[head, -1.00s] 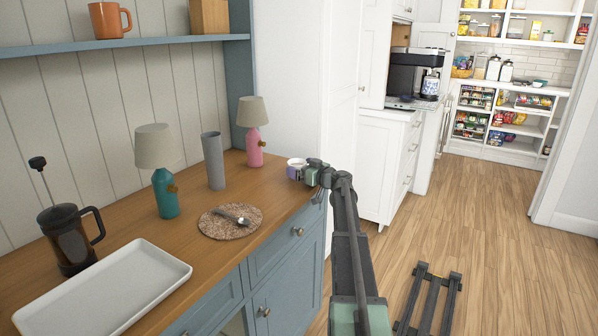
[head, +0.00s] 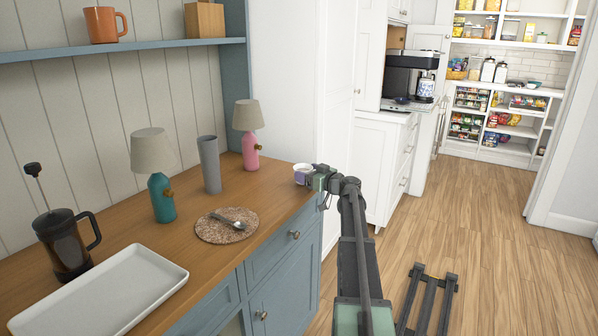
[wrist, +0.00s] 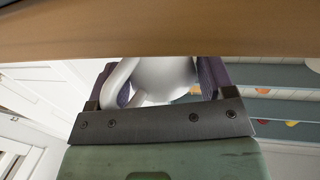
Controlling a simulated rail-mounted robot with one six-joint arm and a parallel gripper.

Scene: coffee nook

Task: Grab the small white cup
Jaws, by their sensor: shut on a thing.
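The small white cup (head: 302,173) is at the far right end of the wooden counter in the head view. My gripper (head: 310,178) reaches it from the right. In the wrist view the white cup (wrist: 165,75) sits between the two purple fingers of my gripper (wrist: 162,80), with its handle (wrist: 117,82) towards the left finger. The gripper is shut on the cup. The cup's far side is hidden, and I cannot tell whether its base touches the counter.
The counter (head: 130,240) holds a pink lamp (head: 251,151), a grey cylinder (head: 209,165), a teal lamp (head: 162,198), a round mat (head: 205,232) with a spoon, a French press (head: 65,240) and a white tray (head: 105,292). The floor on the right is mostly clear.

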